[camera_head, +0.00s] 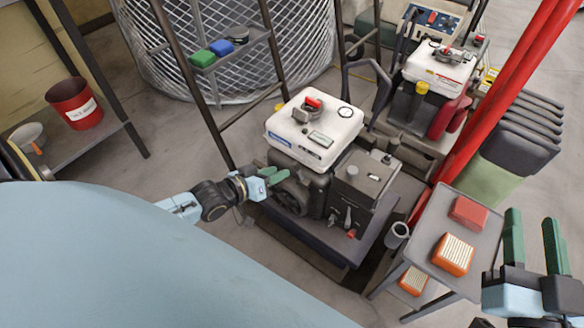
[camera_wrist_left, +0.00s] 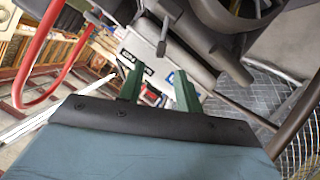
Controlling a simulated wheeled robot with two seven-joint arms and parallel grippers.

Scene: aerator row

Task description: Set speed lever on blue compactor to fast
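A machine with a white top (camera_head: 312,125) and a blue label strip stands mid-view; I take it for the blue compactor. Its dark engine block (camera_head: 360,190) carries small levers (camera_head: 348,215) and a red knob (camera_head: 351,234); I cannot tell which is the speed lever. My left gripper (camera_head: 273,176) is beside the machine's left side, its green fingers parted and empty. In the left wrist view the same fingers (camera_wrist_left: 158,90) point at the machine, where a small grey lever-like part (camera_wrist_left: 165,36) shows. My right gripper (camera_head: 534,240) is open and empty at the lower right.
A second machine with a white top and red marking (camera_head: 440,65) stands behind. Red posts (camera_head: 490,100) rise at the right. A grey cart (camera_head: 425,240) holds red and orange boxes. A shelf rack frame (camera_head: 235,50) stands behind left, with a wire mesh drum (camera_head: 300,50) beyond.

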